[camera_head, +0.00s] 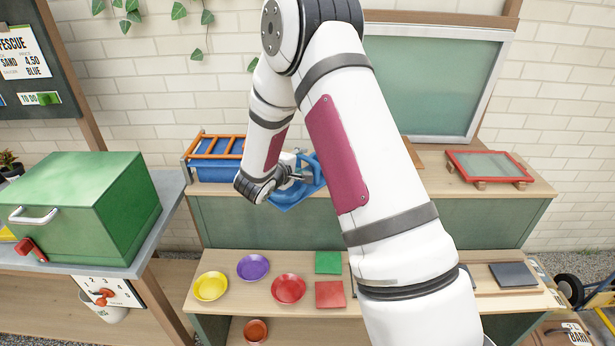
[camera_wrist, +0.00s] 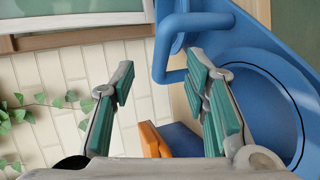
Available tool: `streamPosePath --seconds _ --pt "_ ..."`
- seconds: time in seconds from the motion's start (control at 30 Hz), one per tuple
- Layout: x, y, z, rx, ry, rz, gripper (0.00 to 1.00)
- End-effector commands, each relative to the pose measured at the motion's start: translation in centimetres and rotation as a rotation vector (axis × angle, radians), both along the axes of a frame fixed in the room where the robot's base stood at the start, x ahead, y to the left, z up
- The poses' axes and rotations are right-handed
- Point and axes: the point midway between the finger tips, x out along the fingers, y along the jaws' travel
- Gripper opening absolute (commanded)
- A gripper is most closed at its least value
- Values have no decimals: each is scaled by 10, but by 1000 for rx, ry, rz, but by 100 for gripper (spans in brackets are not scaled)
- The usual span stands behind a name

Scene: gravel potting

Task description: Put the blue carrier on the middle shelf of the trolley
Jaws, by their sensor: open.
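The blue carrier (camera_head: 296,192) stands on the upper shelf of the wooden bench, partly hidden by my arm. In the wrist view the blue carrier (camera_wrist: 276,62) fills the right side, with a round recess and a looped handle. My gripper (camera_head: 297,176) is at the carrier. Its fingers (camera_wrist: 160,92) are spread apart, and the right one overlaps the handle in the picture; I cannot tell if they touch. I cannot make out the trolley with certainty. A yellow frame with a black wheel (camera_head: 569,288) shows at the far right edge, mostly cut off.
A blue bin (camera_head: 213,171) with an orange rack (camera_head: 216,138) stands left of the carrier. A red-framed sieve (camera_head: 490,165) lies at the right of the shelf. Coloured dishes, including a red one (camera_head: 288,289), lie on the lower surface. A green box (camera_head: 85,205) stands at left.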

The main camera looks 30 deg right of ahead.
Motion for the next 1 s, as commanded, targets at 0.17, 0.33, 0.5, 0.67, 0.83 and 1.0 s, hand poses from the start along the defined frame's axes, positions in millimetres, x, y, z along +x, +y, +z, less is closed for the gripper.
streamPosePath --seconds 0.17,0.33,0.5,0.67,0.83,1.0 --pt "6 -15 -7 0 1 -2 42" --pt "17 -34 -17 0 1 -2 42" --pt "24 -42 -20 -1 1 0 42" --pt "24 -42 -21 0 0 1 42" --pt "24 -42 -20 -1 1 0 15" --pt "24 -42 -21 -1 1 0 0"
